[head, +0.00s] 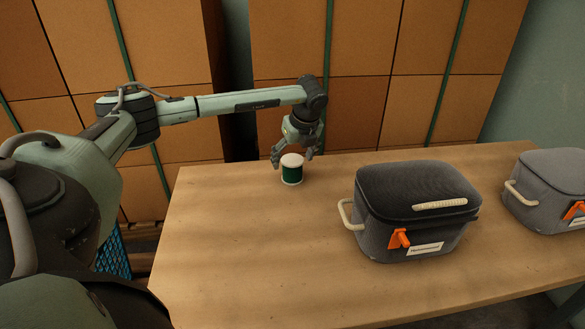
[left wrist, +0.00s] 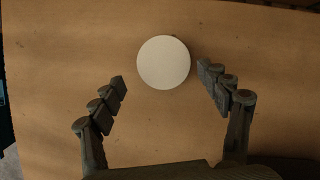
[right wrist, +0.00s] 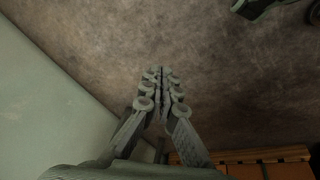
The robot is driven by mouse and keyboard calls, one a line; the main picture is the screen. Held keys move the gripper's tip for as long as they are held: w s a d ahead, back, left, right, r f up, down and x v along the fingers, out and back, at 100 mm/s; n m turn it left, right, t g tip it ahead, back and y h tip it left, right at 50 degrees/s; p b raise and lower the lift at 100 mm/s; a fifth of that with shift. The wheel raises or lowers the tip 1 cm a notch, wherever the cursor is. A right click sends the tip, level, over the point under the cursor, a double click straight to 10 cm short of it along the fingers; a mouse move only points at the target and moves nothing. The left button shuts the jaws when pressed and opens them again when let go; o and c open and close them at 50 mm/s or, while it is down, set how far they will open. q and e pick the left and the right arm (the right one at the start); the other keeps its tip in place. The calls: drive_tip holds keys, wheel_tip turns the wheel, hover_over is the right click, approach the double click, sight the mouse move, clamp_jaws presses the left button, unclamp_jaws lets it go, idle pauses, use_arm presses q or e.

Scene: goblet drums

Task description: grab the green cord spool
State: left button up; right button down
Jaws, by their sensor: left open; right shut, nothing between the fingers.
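The green cord spool (head: 291,174) stands upright on the wooden table (head: 240,240), near its back edge, with a pale round top. In the left wrist view its pale top (left wrist: 163,62) lies just ahead of and between the two fingertips. My left gripper (head: 292,157) is open, above and just behind the spool in the head view. Its fingers (left wrist: 161,82) are spread wider than the spool, with a gap on each side. Whether the fingertips reach down to the spool's height I cannot tell. My right gripper (right wrist: 160,75) is shut and empty, away from the table.
A dark grey fabric case (head: 415,215) with pale handles and an orange clip stands on the table right of the spool. A lighter grey case (head: 550,190) stands at the far right. Stacked brown boxes (head: 360,110) rise behind the table. The table's left and front are clear.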

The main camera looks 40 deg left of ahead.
sight(294, 161)
use_arm(q)
drive_tip(key=x, duration=0.4)
drive_tip(key=shift+w+d, duration=0.1)
drive_tip(key=shift+w, duration=0.25)
drive_tip(key=shift+f, duration=0.35)
drive_tip(key=shift+c, duration=1)
drive_tip(key=shift+w, duration=0.1)
drive_tip(key=c, duration=1.1)
use_arm(e)
drive_tip(key=shift+w+a+f, duration=0.1)
drive_tip(key=shift+a+f, duration=0.15)
drive_tip(key=shift+f, duration=0.4)
drive_tip(key=shift+d, duration=0.1)
